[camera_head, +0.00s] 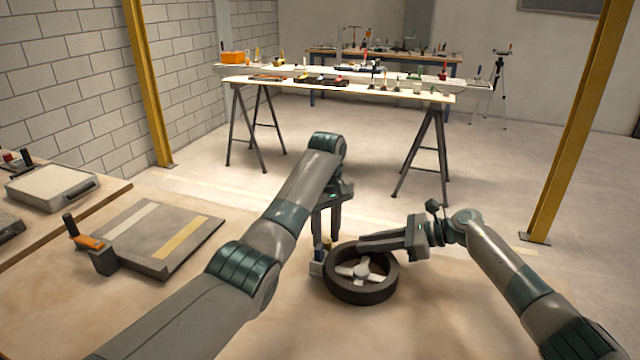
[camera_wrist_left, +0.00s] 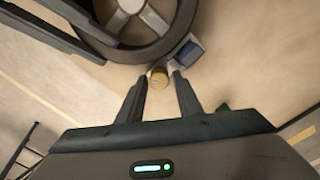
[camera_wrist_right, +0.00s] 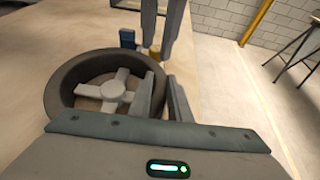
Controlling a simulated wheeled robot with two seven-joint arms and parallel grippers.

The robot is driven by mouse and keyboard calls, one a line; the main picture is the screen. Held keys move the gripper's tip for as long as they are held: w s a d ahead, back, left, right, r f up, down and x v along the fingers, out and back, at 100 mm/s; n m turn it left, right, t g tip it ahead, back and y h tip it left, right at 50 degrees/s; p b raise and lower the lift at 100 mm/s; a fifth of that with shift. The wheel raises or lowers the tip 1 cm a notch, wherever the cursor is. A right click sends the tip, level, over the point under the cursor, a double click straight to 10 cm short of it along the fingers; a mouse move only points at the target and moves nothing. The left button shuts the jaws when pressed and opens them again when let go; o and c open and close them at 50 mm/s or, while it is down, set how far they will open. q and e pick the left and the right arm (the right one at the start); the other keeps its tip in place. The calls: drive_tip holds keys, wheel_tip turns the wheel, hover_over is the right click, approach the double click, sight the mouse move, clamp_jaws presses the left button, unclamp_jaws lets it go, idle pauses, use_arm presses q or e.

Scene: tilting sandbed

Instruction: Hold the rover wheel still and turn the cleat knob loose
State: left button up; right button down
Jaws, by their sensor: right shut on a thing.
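The rover wheel (camera_head: 345,292), a dark ring with pale spokes, lies flat on the sandy bed. My right gripper (camera_head: 362,245) is shut on the wheel's rim; in the right wrist view its fingers (camera_wrist_right: 162,95) straddle the rim wall. The cleat knob (camera_wrist_left: 159,77), small and yellow-brown, sits just outside the rim beside a blue-grey block (camera_wrist_left: 188,54). My left gripper (camera_head: 327,236) points down over it. In the left wrist view its open fingertips (camera_wrist_left: 160,75) stand either side of the knob, with narrow gaps showing. The knob also shows in the right wrist view (camera_wrist_right: 154,52), partly behind the left fingers.
A flat grey panel with two strips (camera_head: 160,235) and an orange-and-black clamp (camera_head: 93,250) lie to the left on the bed. A trestle table (camera_head: 350,88) with tools stands beyond. Yellow posts (camera_head: 150,85) rise at both sides. Bare sand surrounds the wheel's near side.

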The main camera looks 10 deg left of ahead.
sight(326, 239)
use_arm(q)
drive_tip(key=m, duration=0.9)
drive_tip(key=shift+m, duration=0.3)
drive_tip(key=m, duration=0.4)
wheel_tip(326, 239, up, 12)
drive_tip(key=w+a+r+m+t+y, duration=0.1)
drive_tip(key=w+a+r+t, duration=0.1)
drive_tip(key=w, duration=0.4)
drive_tip(key=w+a+r+m+t, duration=0.1)
drive_tip(key=w+a+r+t, duration=0.1)
drive_tip(key=w+r+t, duration=0.3)
drive_tip(key=w+a+r+m+t+y, duration=0.1)
drive_tip(key=w+a+r+t, duration=0.2)
drive_tip(key=w, duration=0.6)
drive_tip(key=shift+w+r+t+y, duration=0.15)
drive_tip(key=shift+r+t+y, duration=0.15)
drive_tip(key=shift+r+t, duration=0.35)
drive_tip(key=shift+f, duration=0.2)
